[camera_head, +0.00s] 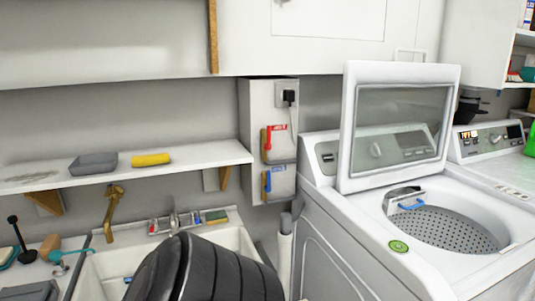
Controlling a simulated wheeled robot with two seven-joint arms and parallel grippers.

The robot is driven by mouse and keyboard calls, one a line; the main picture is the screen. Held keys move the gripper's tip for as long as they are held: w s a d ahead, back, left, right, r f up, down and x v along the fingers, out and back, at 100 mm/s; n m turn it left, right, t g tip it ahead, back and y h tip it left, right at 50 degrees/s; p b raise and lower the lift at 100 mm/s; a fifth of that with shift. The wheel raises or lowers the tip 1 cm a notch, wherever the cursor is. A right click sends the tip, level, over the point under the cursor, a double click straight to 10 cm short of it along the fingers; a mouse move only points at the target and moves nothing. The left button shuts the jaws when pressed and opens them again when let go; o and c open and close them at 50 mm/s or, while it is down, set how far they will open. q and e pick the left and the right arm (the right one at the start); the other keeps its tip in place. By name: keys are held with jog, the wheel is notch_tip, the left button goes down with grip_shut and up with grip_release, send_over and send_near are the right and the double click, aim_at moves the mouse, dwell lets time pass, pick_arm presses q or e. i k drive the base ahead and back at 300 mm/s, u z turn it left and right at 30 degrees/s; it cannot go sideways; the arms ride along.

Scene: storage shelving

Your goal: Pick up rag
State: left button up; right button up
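A grey, flat-topped item (93,163) lies on the white wall shelf (210,155). It may be the rag, but its material is too small to tell. A yellow roll-like item (150,159) lies just to its right, apart from it. No other clear rag shows. Neither of my grippers is in view, so their fingers cannot be seen.
A white sink (105,268) with a tap is below the shelf. A dark ribbed shape hides part of it. A washer (385,230) stands at right with its lid (400,125) raised. Cabinets (110,40) overhang above.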

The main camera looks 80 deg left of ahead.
aim_at(152, 159)
jog(key=z, duration=0.1)
jog(key=k, duration=1.85)
jog(key=u, duration=1.2)
